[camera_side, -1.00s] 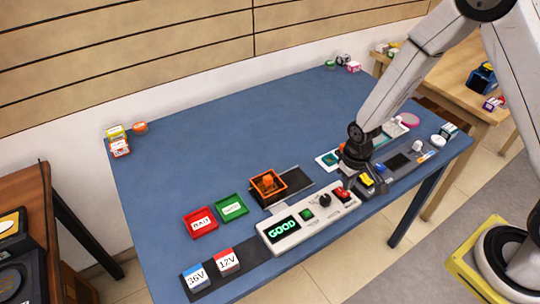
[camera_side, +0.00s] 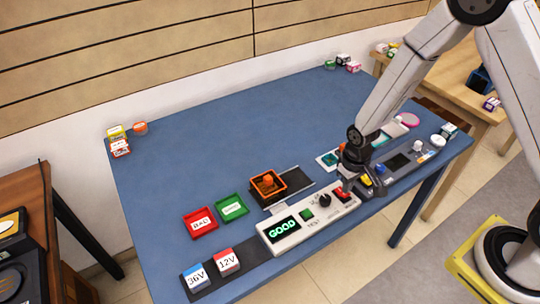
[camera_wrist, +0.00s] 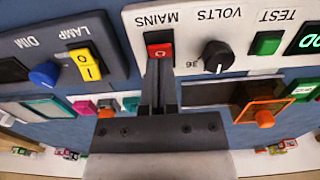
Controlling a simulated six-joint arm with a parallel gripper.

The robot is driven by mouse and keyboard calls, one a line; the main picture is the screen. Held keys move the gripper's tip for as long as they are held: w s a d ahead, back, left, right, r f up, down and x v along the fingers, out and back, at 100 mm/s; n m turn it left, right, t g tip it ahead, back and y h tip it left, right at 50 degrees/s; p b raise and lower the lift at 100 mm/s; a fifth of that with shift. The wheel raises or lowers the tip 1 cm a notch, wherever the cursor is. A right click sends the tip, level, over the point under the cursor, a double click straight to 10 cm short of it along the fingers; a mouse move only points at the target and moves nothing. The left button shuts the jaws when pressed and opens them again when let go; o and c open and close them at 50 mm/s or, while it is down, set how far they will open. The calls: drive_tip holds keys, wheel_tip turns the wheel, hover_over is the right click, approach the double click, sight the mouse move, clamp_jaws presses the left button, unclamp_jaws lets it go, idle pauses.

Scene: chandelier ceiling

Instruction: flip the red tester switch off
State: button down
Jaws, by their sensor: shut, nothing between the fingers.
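The tester is a long white panel (camera_side: 292,238) at the table's front edge, with a lit green display (camera_side: 283,228) reading GOOD. Its red switch (camera_side: 341,195) is at the panel's right end. In the wrist view the red switch (camera_wrist: 160,50) lies under the word MAINS and has a small mark on its face. My gripper (camera_side: 347,188) is shut and empty, pointing down at the switch. In the wrist view the fingertips (camera_wrist: 159,64) meet the switch's near edge; I cannot tell how hard they press. The fingers partly hide the switch in the side view.
A black knob (camera_wrist: 216,56) and a green TEST button (camera_wrist: 266,43) sit beside the switch. A grey lamp panel with a yellow switch (camera_wrist: 85,64) and a blue knob (camera_wrist: 43,74) stands close by. An orange fixture (camera_side: 267,184) is behind the tester.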

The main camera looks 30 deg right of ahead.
drive_tip(key=shift+f, duration=0.85)
idle(0.7)
drive_tip(key=shift+r, duration=3.55)
drive_tip(key=s+d+r+t, duration=0.1)
drive_tip(key=s+r+t, duration=0.1)
drive_tip(key=s+r, duration=0.6)
wheel_tip(320, 180, up, 2)
drive_tip(key=shift+d+r+t, duration=0.1)
drive_tip(key=shift+d+t, duration=0.15)
drive_tip(key=shift+t, duration=0.05)
drive_tip(key=shift+w, duration=0.1)
